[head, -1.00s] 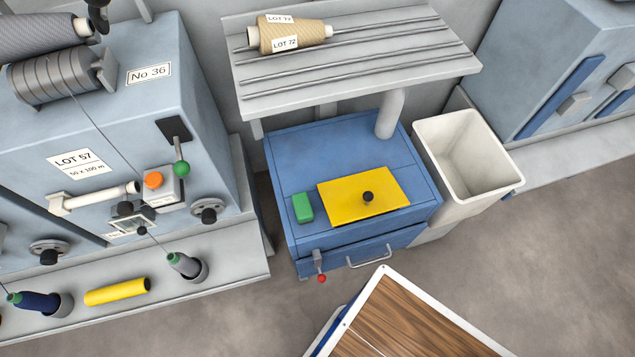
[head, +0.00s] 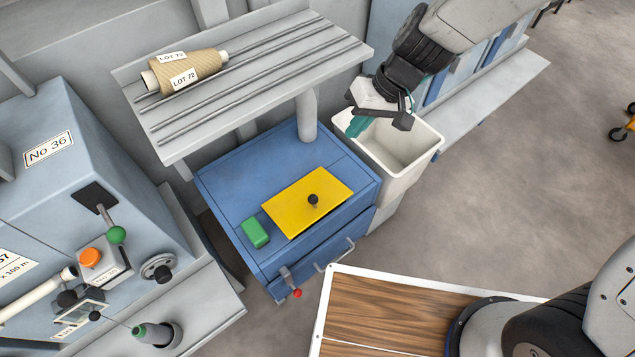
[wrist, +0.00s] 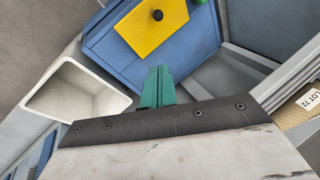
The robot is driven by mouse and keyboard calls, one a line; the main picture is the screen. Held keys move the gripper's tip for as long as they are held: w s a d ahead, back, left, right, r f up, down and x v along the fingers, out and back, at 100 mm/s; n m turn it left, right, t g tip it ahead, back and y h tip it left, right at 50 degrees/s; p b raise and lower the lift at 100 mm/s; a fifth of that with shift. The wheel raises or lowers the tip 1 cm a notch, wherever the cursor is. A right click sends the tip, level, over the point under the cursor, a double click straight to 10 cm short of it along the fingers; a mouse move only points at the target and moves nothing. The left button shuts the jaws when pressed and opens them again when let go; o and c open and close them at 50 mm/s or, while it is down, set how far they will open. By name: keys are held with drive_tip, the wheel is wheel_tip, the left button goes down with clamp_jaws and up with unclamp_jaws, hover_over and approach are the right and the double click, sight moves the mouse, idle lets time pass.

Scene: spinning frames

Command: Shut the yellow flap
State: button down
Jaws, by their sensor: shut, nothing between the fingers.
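The yellow flap (head: 307,201) lies flat on top of the blue cabinet (head: 230,191), with a black knob on it. It also shows at the top of the wrist view (wrist: 150,25). I see no gap under the flap from here. My gripper (head: 355,126) is above the white bin, to the right of and behind the flap, apart from it. Its green fingers (wrist: 157,88) are together and empty in the wrist view.
A green block (head: 255,233) sits beside the flap. The grey shelf (head: 170,131) with a yarn cone (head: 188,72) overhangs the cabinet's back, on a grey post (head: 306,117). The white bin (head: 408,170) stands to the right. A red-tipped lever (head: 290,283) is on the cabinet front.

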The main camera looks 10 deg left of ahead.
drive_tip(key=x, duration=1.2)
drive_tip(key=s+x, duration=0.1)
drive_tip(key=x, duration=0.5)
drive_tip(key=shift+s+a+f, duration=0.1)
drive_tip(key=shift+s+f, duration=0.6)
drive_tip(key=shift+f, duration=0.05)
